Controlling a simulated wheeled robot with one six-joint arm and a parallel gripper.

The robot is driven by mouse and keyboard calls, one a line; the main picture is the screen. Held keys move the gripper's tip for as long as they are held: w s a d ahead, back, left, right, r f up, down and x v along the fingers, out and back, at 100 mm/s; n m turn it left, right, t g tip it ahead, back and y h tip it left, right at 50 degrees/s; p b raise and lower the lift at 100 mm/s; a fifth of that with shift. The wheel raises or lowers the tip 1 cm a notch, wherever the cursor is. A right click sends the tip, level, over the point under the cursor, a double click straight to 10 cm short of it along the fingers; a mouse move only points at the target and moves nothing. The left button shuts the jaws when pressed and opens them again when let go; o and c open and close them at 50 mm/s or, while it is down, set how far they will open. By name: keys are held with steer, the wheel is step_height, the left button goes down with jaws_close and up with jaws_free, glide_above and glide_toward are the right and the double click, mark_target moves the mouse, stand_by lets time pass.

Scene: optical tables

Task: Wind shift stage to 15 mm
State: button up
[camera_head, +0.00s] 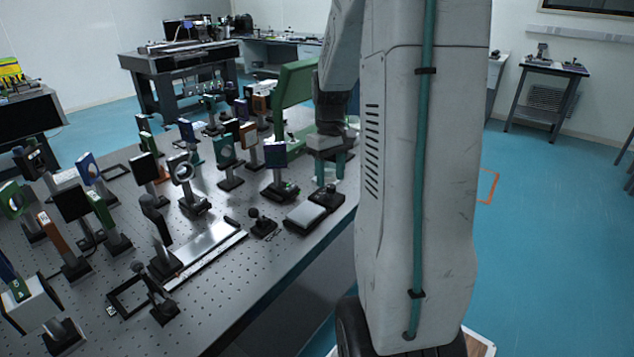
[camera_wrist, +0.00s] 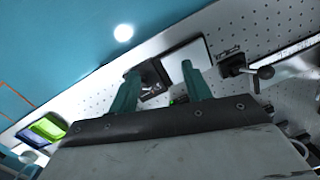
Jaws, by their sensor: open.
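My gripper (camera_wrist: 160,77) is open in the wrist view, its two green fingers apart. A small dark block stage (camera_wrist: 152,82) shows between and beyond the fingertips; I cannot tell any contact. Beside it lies a flat pale-topped plate (camera_wrist: 188,54). In the head view my gripper (camera_head: 328,172) hangs over the small dark stage (camera_head: 327,198) at the table's right edge. No label or scale reading is legible, so I cannot tell which is the shift stage.
The perforated optical table (camera_head: 250,275) carries several upright mounted optics, left of my arm. A green bracket (camera_head: 293,84) stands behind my gripper. Blue floor (camera_head: 540,230) is open at right.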

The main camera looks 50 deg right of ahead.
mark_target(331, 186)
steer(key=w+d+n, duration=0.2)
steer(key=d, duration=0.1)
steer(key=w+d+n+t, duration=0.1)
steer(key=w+d, duration=0.1)
steer(key=shift+d+h, duration=0.15)
steer(key=shift+h, duration=0.25)
steer(key=shift+f+n, duration=0.3)
steer(key=shift+f, duration=0.1)
step_height(331, 186, down, 7)
steer(key=shift+f, duration=0.1)
steer(key=shift+c, duration=0.3)
steer(key=c, duration=0.9)
